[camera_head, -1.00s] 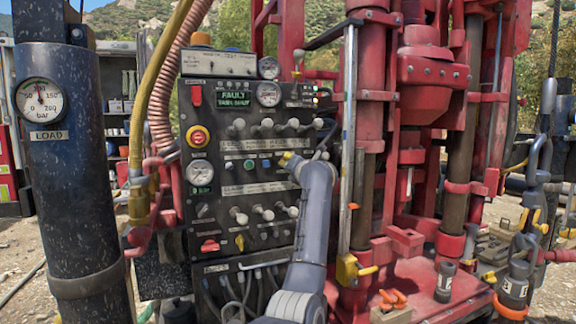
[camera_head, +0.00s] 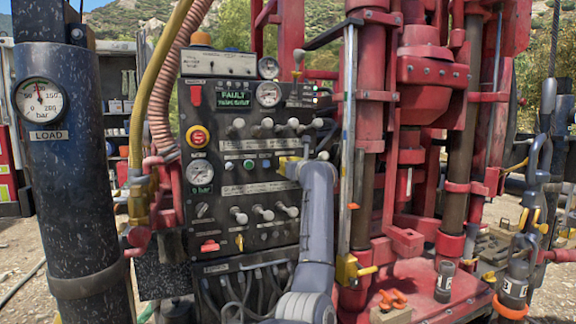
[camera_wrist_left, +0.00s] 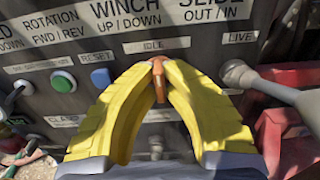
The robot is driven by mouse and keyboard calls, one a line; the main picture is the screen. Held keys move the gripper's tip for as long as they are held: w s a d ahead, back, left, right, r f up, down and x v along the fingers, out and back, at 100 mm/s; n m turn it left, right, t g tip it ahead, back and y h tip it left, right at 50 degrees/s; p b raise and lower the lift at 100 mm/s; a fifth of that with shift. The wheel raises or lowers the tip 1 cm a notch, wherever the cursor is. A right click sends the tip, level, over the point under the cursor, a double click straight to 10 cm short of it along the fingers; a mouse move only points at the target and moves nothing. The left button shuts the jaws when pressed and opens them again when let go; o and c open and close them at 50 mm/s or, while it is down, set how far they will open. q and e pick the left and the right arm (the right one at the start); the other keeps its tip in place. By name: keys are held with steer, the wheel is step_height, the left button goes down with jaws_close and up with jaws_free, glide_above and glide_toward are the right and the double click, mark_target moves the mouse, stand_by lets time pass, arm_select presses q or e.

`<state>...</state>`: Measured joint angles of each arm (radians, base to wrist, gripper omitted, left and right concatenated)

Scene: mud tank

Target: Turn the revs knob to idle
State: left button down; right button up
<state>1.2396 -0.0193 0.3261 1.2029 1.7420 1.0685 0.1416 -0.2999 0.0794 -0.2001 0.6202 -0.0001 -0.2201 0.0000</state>
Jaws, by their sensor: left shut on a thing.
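The revs knob (camera_wrist_left: 159,84) is a small orange knob on the dark panel, just under the IDLE label (camera_wrist_left: 156,46) in the left wrist view. It looks roughly upright there; its base is partly hidden by my fingers. My left gripper (camera_wrist_left: 158,68) has its two yellow fingers closed on the knob, one on each side. In the head view the left gripper (camera_head: 284,165) is against the right part of the control panel (camera_head: 222,222), and the knob is hidden. A LIVE label (camera_wrist_left: 242,37) is to the right. My right gripper is not in view.
A grey lever (camera_wrist_left: 260,80) sticks out right of my fingers, close by. A blue button (camera_wrist_left: 101,78) and a green button (camera_wrist_left: 63,81) are at left. Rows of levers (camera_head: 264,125) are above and below my gripper. Red rig columns (camera_head: 372,110) stand right of the panel.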

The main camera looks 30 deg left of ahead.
arm_select(q)
steer(key=shift+r, duration=0.1)
stand_by(0.4)
steer(key=c, duration=1.5)
jaws_free()
steer(key=v, duration=1.2)
